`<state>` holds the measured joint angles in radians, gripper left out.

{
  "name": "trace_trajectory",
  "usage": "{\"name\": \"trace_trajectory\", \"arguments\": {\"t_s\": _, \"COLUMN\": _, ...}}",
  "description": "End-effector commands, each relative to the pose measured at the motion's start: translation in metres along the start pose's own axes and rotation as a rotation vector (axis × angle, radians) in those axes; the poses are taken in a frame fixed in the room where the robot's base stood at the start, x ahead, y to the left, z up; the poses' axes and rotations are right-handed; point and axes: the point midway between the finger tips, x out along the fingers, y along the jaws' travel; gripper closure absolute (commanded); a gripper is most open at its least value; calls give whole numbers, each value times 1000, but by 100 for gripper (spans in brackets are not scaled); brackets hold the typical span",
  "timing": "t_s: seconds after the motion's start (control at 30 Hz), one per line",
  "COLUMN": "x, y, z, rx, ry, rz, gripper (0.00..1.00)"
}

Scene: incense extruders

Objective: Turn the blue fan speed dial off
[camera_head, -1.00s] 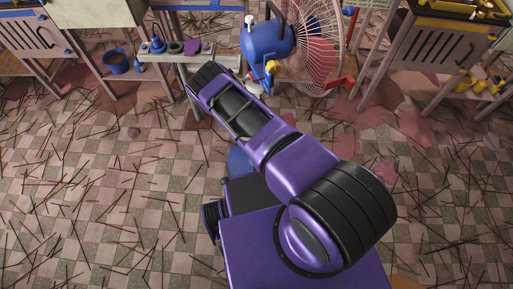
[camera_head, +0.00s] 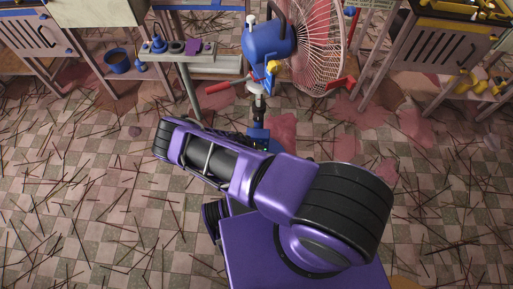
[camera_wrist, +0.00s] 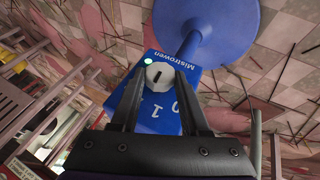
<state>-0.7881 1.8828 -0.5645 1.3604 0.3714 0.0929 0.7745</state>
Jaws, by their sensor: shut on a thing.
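The blue fan (camera_head: 268,42) stands at the back centre in the head view, with its control box low on the stand (camera_head: 258,135). The wrist view shows the blue control box (camera_wrist: 140,100) close up, with white lettering, numerals and a lit green-white spot. The pale round dial (camera_wrist: 158,69) with a dark mark sits on its face. My gripper (camera_wrist: 160,78) is shut on the dial, one finger on each side. The fingers cover part of the box's markings, and I cannot tell which numeral the dial points to. In the head view my arm hides the gripper.
The fan's round blue base (camera_wrist: 222,25) shows in the wrist view. A bench (camera_head: 200,58) with small items stands left of the fan, and a shelf unit (camera_head: 430,45) stands right. Thin sticks and reddish stains litter the tiled floor, which is otherwise open.

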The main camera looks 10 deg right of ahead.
Motion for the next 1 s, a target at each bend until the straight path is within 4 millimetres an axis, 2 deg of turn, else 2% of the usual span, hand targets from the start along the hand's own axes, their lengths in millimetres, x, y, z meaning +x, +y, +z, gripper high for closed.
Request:
{"name": "trace_trajectory", "arguments": {"t_s": 0.4, "x": 1, "y": -7, "z": -1, "rx": -105, "ry": 4, "rz": 245, "gripper": 100}}
{"name": "trace_trajectory", "arguments": {"t_s": 1.0, "x": 1, "y": -8, "z": -2, "rx": -142, "ry": 4, "rz": 343, "gripper": 100}}
